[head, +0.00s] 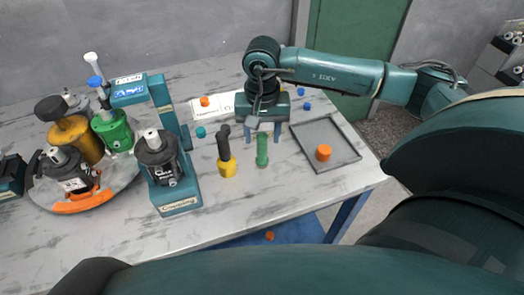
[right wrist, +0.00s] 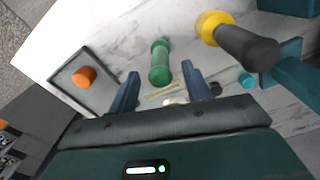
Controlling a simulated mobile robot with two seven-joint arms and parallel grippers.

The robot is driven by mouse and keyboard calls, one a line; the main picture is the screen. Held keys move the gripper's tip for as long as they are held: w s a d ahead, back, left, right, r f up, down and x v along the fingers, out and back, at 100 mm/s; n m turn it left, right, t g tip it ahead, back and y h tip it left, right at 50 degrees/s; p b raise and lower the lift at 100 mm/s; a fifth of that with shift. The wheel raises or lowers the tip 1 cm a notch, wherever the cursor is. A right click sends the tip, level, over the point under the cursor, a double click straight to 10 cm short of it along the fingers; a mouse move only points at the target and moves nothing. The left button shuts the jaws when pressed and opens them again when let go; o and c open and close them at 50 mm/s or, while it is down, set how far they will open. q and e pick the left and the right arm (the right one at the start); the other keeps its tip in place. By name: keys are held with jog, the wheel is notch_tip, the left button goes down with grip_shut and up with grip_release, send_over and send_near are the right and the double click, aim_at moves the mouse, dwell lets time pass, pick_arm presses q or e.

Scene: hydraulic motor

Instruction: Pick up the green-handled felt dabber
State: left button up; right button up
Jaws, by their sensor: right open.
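The green-handled felt dabber (head: 262,150) stands on the table in the head view, right of a yellow and black tool. My right gripper (head: 264,133) is open, pointing down at the dabber from the far side, its two fingers spread. In the right wrist view the green handle (right wrist: 160,66) lies in line with the gap between the open fingers (right wrist: 161,76), mostly beyond their tips. The gap holds nothing that I can see gripped. The dabber's felt end is hard to make out. My left gripper is not in view.
The yellow and black tool (head: 227,165) stands close left of the dabber. A grey tray (head: 337,134) with an orange cap (head: 323,152) is to the right. Small caps lie behind. The front table strip is clear.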

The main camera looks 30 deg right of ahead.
jog(key=shift+f, duration=0.8)
jog(key=shift+c, duration=0.4)
grip_shut()
jog(key=shift+r, duration=0.1)
